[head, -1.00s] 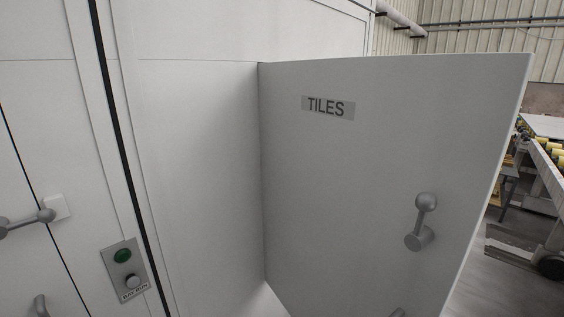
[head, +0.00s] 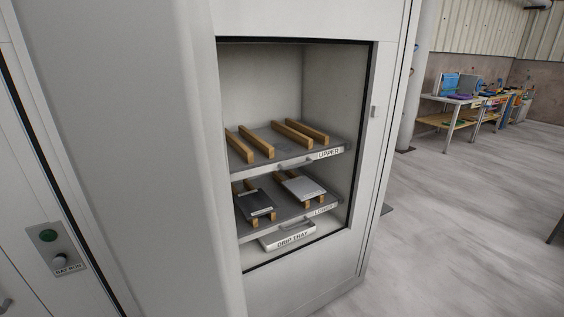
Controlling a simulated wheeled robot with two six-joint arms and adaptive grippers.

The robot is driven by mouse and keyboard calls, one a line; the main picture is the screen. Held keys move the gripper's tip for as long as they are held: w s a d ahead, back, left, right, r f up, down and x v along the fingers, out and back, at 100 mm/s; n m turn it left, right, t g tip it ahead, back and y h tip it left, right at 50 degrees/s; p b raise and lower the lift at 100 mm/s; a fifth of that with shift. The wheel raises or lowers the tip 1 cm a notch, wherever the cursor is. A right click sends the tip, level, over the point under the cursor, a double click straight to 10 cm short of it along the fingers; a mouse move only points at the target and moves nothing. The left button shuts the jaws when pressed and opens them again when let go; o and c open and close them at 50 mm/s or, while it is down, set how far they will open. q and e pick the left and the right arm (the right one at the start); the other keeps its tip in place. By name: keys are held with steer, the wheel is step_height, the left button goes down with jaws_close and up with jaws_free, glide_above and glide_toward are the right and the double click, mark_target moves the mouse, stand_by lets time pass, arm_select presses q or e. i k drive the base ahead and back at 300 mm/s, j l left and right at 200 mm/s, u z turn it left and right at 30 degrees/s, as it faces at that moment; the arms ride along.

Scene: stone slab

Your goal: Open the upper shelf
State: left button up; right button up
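The upper shelf (head: 290,160) is a grey tray inside an open cabinet bay, with a front label reading UPPER (head: 328,154) and a small handle (head: 297,163) on its front edge. Its front edge lies inside the bay opening, so it looks pushed in. Several wooden bars (head: 284,136) lie across it, with nothing on them. Neither of my grippers shows in the head view.
Below is the lower shelf (head: 287,222) with a dark slab (head: 254,203) and a light slab (head: 303,187) on wooden bars. A drip tray (head: 290,237) sits beneath. A button panel (head: 56,249) is at left. The floor at right is open, with a workbench (head: 460,112) beyond.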

mark_target(291, 145)
steer(key=l+u, duration=0.3)
steer(key=i+l+u, duration=0.2)
steer(key=l+u, duration=0.25)
steer(key=i+l+u, duration=0.15)
steer(key=l+u, duration=0.3)
steer(key=l, duration=0.25)
steer(key=l+u, duration=0.45)
steer(key=l, duration=0.2)
steer(key=k+l+u, duration=0.1)
steer(key=l+u, duration=0.3)
steer(key=l, duration=0.25)
